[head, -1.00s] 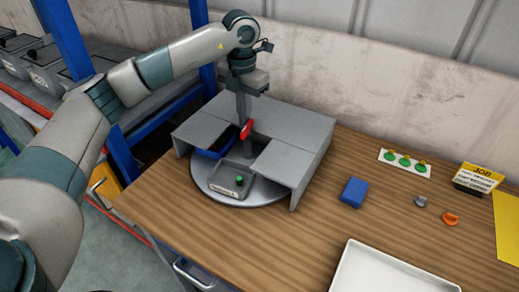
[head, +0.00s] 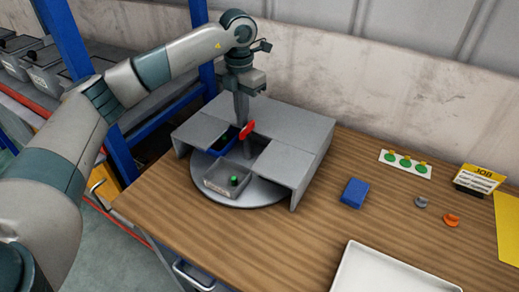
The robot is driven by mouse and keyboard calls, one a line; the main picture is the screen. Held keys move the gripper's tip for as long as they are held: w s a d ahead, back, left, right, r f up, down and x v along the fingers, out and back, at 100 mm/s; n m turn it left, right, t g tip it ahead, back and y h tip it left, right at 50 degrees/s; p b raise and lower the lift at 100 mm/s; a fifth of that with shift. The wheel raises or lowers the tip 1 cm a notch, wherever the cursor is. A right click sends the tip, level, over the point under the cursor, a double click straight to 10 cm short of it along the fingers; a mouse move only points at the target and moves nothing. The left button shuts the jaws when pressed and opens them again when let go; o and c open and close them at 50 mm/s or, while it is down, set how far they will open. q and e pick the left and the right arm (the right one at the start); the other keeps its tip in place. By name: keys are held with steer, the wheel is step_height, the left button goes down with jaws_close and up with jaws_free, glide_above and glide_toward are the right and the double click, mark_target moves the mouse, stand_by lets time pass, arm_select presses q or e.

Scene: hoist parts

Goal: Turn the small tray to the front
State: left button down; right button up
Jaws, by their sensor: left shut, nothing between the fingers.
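A round grey turntable (head: 262,194) sits partly under a grey cover (head: 292,158) with an open gap at the front. A red handle (head: 247,129) stands up near the turntable's middle. My left gripper (head: 242,120) points down, shut and empty, right beside the red handle; whether it touches is unclear. My right gripper is out of view.
A blue box (head: 354,192), a white card with green discs (head: 405,162), small grey and orange parts (head: 451,220), and a yellow job sign (head: 478,180) stand to the right. A white tray (head: 385,272) lies at the front edge. The wall is close behind.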

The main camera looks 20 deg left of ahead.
arm_select(q)
steer(key=shift+r+p, duration=1.5)
steer(key=shift+r, duration=1.5)
